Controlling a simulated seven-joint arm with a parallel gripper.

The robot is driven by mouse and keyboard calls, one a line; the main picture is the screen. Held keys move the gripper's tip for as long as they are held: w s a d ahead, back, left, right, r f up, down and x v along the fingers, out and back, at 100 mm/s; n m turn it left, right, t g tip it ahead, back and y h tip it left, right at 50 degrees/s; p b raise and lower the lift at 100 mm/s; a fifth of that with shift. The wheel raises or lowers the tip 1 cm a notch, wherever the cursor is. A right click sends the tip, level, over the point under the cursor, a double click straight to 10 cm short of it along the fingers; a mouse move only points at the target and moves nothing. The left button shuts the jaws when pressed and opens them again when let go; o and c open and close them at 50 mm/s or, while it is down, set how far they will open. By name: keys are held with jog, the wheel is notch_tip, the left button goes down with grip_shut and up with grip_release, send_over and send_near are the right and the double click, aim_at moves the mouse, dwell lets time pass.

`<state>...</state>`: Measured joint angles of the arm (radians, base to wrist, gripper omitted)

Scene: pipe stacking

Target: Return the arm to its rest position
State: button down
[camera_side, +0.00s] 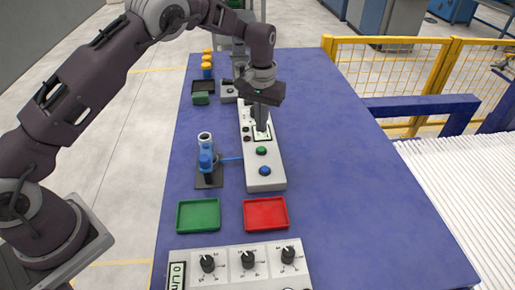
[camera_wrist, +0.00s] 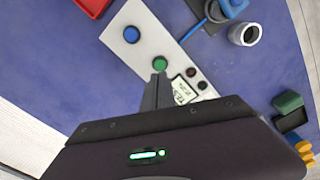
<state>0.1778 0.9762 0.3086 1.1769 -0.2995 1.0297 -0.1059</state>
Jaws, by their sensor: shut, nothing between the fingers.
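My gripper (camera_side: 262,122) hangs over the grey control box (camera_side: 262,182), above its small display. Its fingers are together with nothing between them. In the wrist view the shut fingertips (camera_wrist: 160,78) show just beside the green button (camera_wrist: 160,63). The blue button (camera_wrist: 131,34) is farther along the box. I cannot tell whether the fingers touch the box.
A green tray (camera_side: 199,229) and a red tray (camera_side: 287,214) lie empty at the front. A panel with black knobs (camera_side: 247,260) stands nearest the camera. Orange-topped parts (camera_side: 207,64) and a dark tray (camera_side: 198,87) with a green block are at the back left. The table's right side is clear.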

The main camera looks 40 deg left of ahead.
jog(key=s+a+r+t+h, duration=0.1)
jog(key=s+r, duration=0.6)
jog(key=r, duration=0.3)
jog(key=s+r+t, duration=0.2)
jog(key=s+r, duration=0.5)
jog(key=r, duration=0.4)
jog(key=s+m+t+y, duration=0.1)
jog(key=s+m+t, duration=0.1)
jog(key=s, duration=2.1)
jog(key=shift+a+m+t, duration=0.3)
jog(key=shift+a+m, duration=0.05)
jog(key=shift+m, duration=0.15)
